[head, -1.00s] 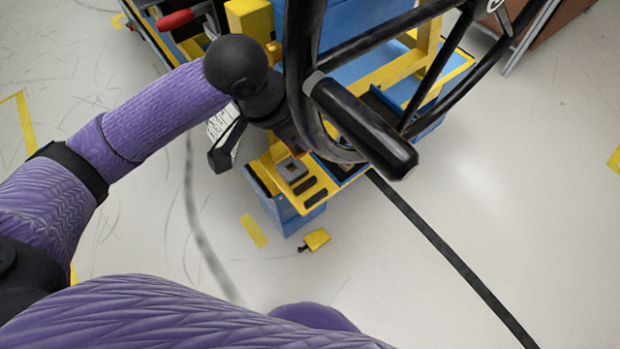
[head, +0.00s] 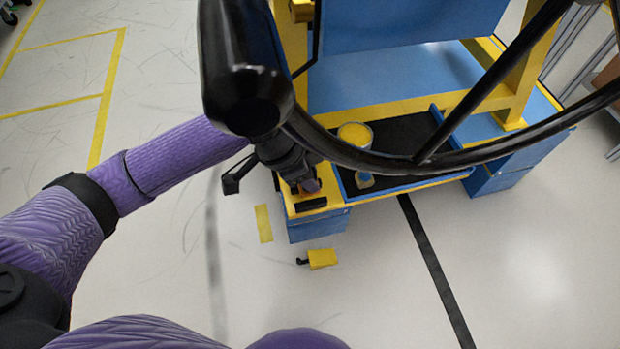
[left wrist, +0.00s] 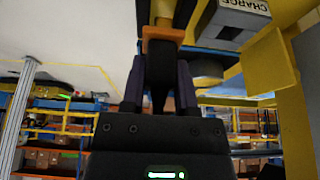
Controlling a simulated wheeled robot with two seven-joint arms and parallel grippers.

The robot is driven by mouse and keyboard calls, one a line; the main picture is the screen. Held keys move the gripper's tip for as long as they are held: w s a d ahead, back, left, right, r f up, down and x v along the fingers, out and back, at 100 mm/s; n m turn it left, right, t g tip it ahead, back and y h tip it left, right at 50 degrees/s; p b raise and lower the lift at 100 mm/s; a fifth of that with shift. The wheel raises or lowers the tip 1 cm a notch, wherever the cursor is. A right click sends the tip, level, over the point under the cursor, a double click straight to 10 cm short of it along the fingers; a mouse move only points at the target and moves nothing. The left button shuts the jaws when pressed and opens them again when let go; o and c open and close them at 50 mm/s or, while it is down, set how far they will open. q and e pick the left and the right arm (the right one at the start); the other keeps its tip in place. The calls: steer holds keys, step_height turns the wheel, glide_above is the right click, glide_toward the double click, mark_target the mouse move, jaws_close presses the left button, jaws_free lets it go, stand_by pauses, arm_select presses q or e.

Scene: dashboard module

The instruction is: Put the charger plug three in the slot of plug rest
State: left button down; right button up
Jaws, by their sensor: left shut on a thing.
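My left gripper (head: 308,186) is over the near left corner of the blue and yellow bench. In the left wrist view its two fingers (left wrist: 161,85) are shut on the charger plug (left wrist: 162,33), a dark body with an orange band. To the right of the plug there is a grey block (left wrist: 222,28) with a CHARGE label and a dark opening. In the head view a black slot piece (head: 312,204) shows on the yellow bench corner, in front of the gripper. The gripper hides most of that corner, and I cannot tell whether the plug touches anything. My right gripper is out of view.
A black steering wheel (head: 372,158) crosses the head view above the bench. A dark tray (head: 400,150) holds a yellow-topped cylinder (head: 355,137). A yellow block (head: 322,259) lies on the floor. The floor at front right is clear.

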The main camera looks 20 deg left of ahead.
arm_select(q)
steer(key=shift+f, duration=0.1)
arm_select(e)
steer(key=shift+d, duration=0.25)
arm_select(q)
steer(key=shift+f+p, duration=0.3)
steer(key=shift+f, duration=0.2)
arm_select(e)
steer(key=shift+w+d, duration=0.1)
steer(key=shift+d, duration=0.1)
arm_select(q)
steer(key=shift+c, duration=1.8)
jaws_free()
steer(key=shift+r, duration=0.1)
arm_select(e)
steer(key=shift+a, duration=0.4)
